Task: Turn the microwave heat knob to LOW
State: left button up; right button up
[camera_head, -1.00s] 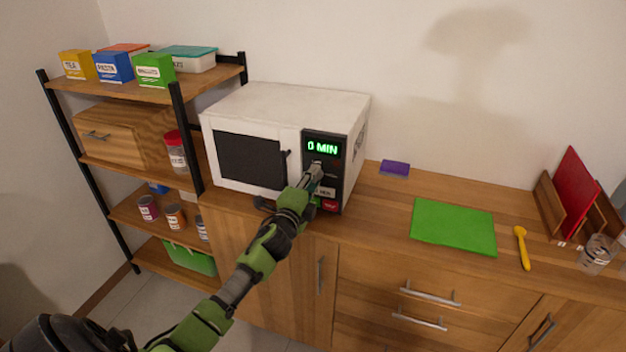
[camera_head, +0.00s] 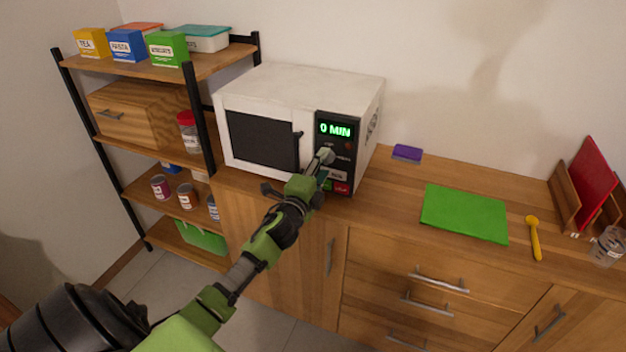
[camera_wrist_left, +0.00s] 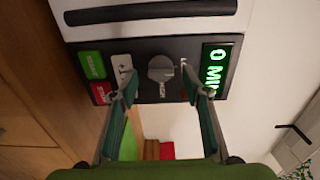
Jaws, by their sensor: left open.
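The white microwave (camera_head: 285,88) stands on the counter, its dark control panel (camera_head: 349,152) at its right end. The display reads 0 MIN. In the left wrist view the grey round heat knob (camera_wrist_left: 160,68) has a narrow ridge pointing down, away from the door handle. In the left wrist view my left gripper (camera_wrist_left: 160,90) is open, one finger on either side of the knob's ridge. Contact cannot be told. My right gripper is not in view.
Green button (camera_wrist_left: 91,65) and red button (camera_wrist_left: 101,93) sit near the knob. The black door handle (camera_head: 298,149) is left of the panel. A purple sponge (camera_head: 407,152), green board (camera_head: 464,213) and yellow spoon (camera_head: 534,238) lie to the right. A shelf (camera_head: 165,75) stands left.

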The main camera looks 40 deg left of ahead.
pick_arm(q)
jog(key=v, duration=1)
jog(key=shift+w+a, duration=0.1)
jog(key=s+d+f+n+g+h, duration=0.1)
jog(key=s+f+n+g, duration=0.1)
jog(key=f, duration=0.8)
jog(key=s+f+n+g, duration=0.1)
jog(key=f+g, duration=0.1)
jog(key=f, duration=0.7)
jog(key=s+d+f+n+g+h, duration=0.1)
jog(key=s+d+f+g, duration=0.1)
jog(key=s+f, duration=0.35)
jog(key=s+d+f+n+g, duration=0.1)
jog(key=s+f+n, duration=0.15)
jog(key=f, duration=0.65)
jog(key=s+d+f+n+g+h, duration=0.1)
jog(key=s+d+f+g, duration=0.1)
jog(key=s+f, duration=0.35)
jog(key=s+d+f+n+g, duration=0.1)
jog(key=s+d+f+g, duration=0.1)
jog(key=s+f, duration=0.5)
jog(key=s+d+f+n+g+h, duration=0.1)
jog(key=s+d+f, duration=0.4)
jog(key=s, duration=1)
jog(key=s+d+f+n+g, duration=0.3)
jog(key=s+f, duration=0.5)
jog(key=s, duration=0.3)
jog(key=shift+d+f+g, duration=0.4)
jog(key=shift+g, duration=0.3)
